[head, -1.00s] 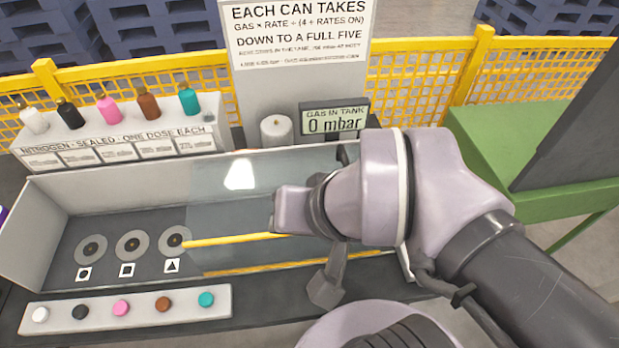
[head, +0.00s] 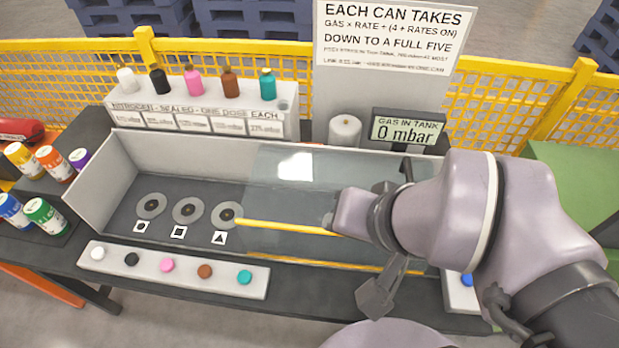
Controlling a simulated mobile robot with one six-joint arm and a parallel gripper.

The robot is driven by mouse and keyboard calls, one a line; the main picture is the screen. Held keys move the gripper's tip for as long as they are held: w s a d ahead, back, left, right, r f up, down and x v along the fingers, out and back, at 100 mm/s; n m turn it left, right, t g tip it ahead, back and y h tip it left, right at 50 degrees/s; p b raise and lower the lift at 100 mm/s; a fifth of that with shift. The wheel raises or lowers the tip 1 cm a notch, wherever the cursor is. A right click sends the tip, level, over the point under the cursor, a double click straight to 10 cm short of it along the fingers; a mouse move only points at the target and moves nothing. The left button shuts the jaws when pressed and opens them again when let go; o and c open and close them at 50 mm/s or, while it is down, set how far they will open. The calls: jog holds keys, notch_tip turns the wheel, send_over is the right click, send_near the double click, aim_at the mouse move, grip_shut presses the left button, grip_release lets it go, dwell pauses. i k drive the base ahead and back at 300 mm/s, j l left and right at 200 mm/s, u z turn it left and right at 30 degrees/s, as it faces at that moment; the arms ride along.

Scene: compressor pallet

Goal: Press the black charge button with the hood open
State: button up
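The black charge button (head: 131,259) is second from the left on a white button strip (head: 180,287) at the bench's front edge. The hood (head: 290,215) is a clear panel with a yellow bar, over the right part of the grey trough. The trough's left part, with three round seats (head: 188,210), is uncovered. My gripper (head: 376,298) points down in front of the hood's right part, well to the right of the black button. My arm hides part of the hood. Whether the fingers are open or shut is unclear.
White, pink, brown and teal buttons flank the black one. Coloured sealed bottles (head: 192,82) stand on a box behind the trough. The tank display (head: 407,130) reads 0 mbar. Several coloured cans (head: 45,217) stand at left. The space above the button strip is clear.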

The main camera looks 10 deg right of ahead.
aim_at(130, 259)
jog(key=u, duration=1.75)
